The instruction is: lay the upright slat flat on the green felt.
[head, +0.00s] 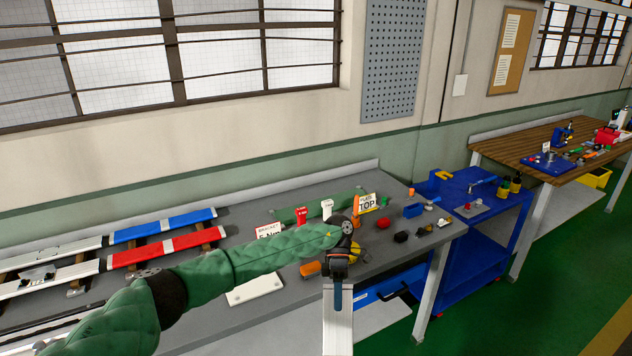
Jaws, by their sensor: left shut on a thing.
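My left gripper (338,278) is at the front edge of the grey bench, pointing down. It is shut on the upper end of a pale, narrow slat (338,328), which extends down out of the picture. The slat's lower end is out of view. A green strip (287,214), which looks like the felt, lies on the bench behind my left forearm. The forearm and small signs hide part of it. The slat is nearer the camera than the strip and apart from it. My right gripper is not in view.
The grey bench (225,318) holds red and blue bars on the left and a white plate (256,289) near the front. Signs and several small parts stand around the strip. A blue cart (470,205) stands to the right. Bare bench top shows left of the white plate.

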